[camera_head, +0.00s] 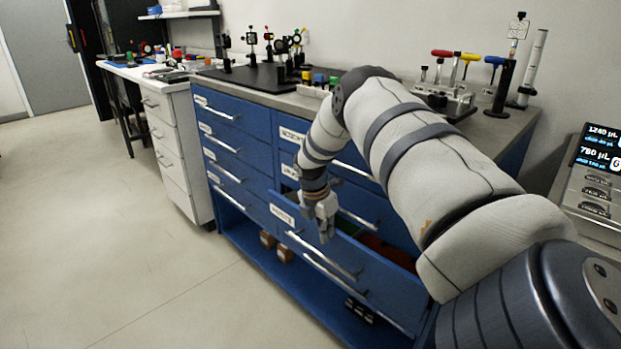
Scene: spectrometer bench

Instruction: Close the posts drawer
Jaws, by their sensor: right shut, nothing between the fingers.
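One blue drawer (362,270) in the right column of the blue cabinet stands pulled out, with green and reddish-brown parts of its inside showing. Its label (282,215) is too small to read for sure; I take it as the posts drawer. It has a silver bar handle (318,256). My right gripper (326,234) is shut and empty, pointing down at the upper edge of this drawer's front, left of its middle. I cannot tell whether it touches the front. My right arm hides part of the drawer and of the drawers above. My left gripper is not in view.
The blue cabinet (238,140) has other drawers, which look shut, and an open lower shelf with small brown blocks (268,239). Optical posts and coloured-handled tools (468,57) stand on its top. An instrument with a display (597,150) is at the right. The floor (110,240) at left is clear.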

